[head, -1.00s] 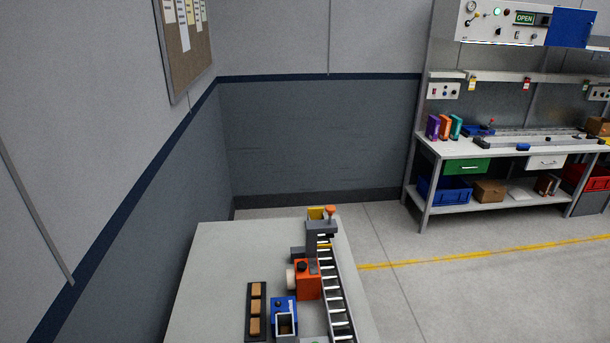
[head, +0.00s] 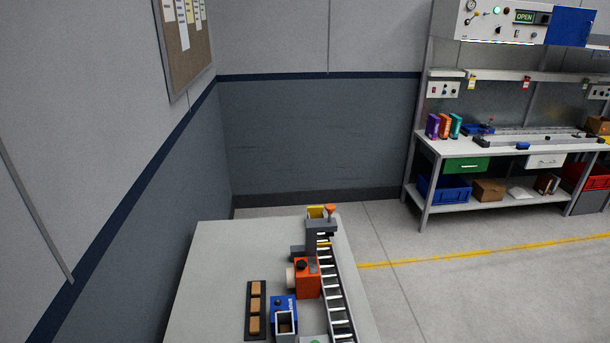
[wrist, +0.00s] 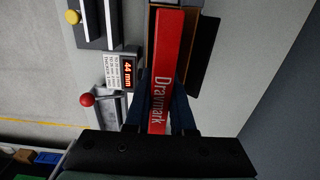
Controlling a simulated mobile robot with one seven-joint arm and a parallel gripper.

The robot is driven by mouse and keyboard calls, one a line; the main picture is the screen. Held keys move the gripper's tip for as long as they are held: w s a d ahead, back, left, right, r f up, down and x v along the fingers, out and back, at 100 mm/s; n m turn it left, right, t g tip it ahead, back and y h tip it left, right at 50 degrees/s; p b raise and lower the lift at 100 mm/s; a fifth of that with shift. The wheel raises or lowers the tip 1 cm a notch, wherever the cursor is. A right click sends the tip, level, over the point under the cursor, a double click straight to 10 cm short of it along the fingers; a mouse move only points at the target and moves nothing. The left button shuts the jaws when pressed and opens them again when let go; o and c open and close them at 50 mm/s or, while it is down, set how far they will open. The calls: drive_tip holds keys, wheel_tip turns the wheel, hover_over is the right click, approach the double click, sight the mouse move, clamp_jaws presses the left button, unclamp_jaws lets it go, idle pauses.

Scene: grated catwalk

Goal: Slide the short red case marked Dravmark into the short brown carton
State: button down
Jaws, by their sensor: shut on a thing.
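The red case (wrist: 167,65) marked Dravmark is in the wrist view, lengthwise up the picture with white lettering toward its near end. My gripper (wrist: 160,115) is shut on its near end, one dark finger on each side. The far part of the case lies along a brown carton (wrist: 191,55), whose brown edges show beside it, with a dark panel to the right. I cannot tell how deep the case is in the carton, as the case hides the opening. My gripper and the red case do not show in the head view.
The wrist view shows a 44 mm display (wrist: 128,73), a red-knobbed lever (wrist: 87,99) and a yellow knob (wrist: 73,16) on the left. In the head view, a table (head: 215,265) bears an orange unit (head: 306,284) and a roller track (head: 335,290). A workbench (head: 510,150) stands right.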

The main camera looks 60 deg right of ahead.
drive_tip(key=shift+f+b, duration=1.65)
drive_tip(key=shift+f, duration=1.6)
drive_tip(key=c, duration=0.7)
unclamp_jaws()
drive_tip(key=shift+r, duration=0.15)
wheel_tip(320, 180, up, 3)
drive_tip(key=p, duration=0.3)
drive_tip(key=shift+w, duration=0.1)
drive_tip(key=shift+r+p, duration=0.35)
drive_tip(key=shift+r, duration=1.5)
